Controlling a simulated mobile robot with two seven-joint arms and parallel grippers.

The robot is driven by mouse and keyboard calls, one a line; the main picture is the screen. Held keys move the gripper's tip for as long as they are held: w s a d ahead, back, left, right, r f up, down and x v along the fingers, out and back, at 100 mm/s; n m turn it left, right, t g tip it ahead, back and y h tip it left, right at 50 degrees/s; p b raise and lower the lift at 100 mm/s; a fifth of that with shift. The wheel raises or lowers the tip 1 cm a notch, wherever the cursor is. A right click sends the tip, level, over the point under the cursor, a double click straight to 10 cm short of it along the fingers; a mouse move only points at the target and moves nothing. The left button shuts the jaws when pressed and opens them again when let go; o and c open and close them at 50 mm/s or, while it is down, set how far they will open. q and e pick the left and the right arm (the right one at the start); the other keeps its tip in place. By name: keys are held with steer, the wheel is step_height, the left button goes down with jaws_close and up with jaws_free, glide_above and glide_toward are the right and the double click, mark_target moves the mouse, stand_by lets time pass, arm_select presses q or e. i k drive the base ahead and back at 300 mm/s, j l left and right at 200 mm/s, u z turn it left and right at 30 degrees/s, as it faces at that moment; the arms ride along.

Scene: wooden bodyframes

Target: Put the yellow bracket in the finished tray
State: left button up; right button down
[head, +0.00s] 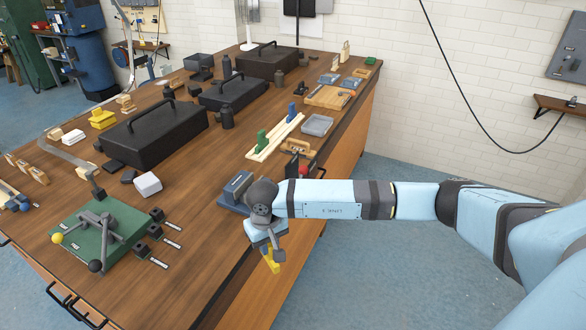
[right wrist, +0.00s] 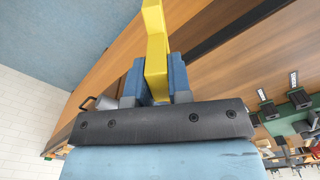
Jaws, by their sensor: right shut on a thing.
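My right gripper (head: 270,247) is shut on the yellow bracket (head: 273,264) and points downward, by the table's near right edge. In the right wrist view the bracket (right wrist: 155,50) stands between the two blue fingers (right wrist: 157,86) and reaches out past their tips. The bracket looks clear of the table top, in front of its side. A shallow grey tray (head: 318,125) lies on the table's right part, beyond the gripper. I cannot read a label that shows whether it is the finished tray. My left gripper is not in view.
The wooden table (head: 190,255) carries black cases (head: 155,133), a green board (head: 90,245) with a grey fixture, and a wooden frame (head: 275,137) with green and blue blocks. A blue-grey block (head: 234,190) stands close beside my right wrist. Open floor lies to the right.

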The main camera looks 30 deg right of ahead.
mark_target(317, 127)
steer(key=l+z, duration=0.25)
steer(key=z, duration=0.15)
steer(key=i+l+z, duration=0.15)
steer(key=z, duration=0.25)
steer(key=i+l+z, duration=0.15)
steer(key=l+z, duration=0.15)
steer(key=z, duration=0.15)
steer(key=i+l+z, duration=0.15)
steer(key=z, duration=0.25)
steer(key=i+l+z, duration=0.1)
steer(key=z, duration=0.3)
steer(key=i+l+u, duration=0.2)
steer(key=i, duration=0.25)
steer(key=i+l+u, duration=0.25)
steer(key=i, duration=0.2)
steer(key=i+l+u, duration=0.1)
steer(key=u, duration=0.35)
steer(key=i+l+u, duration=0.2)
steer(key=u, duration=0.3)
steer(key=i+l+u, duration=0.1)
steer(key=l+u, duration=0.15)
steer(key=u, duration=0.2)
steer(key=l+u, duration=0.25)
steer(key=u, duration=0.25)
steer(key=l+u, duration=0.25)
steer(key=u, duration=0.2)
steer(key=i, duration=0.05)
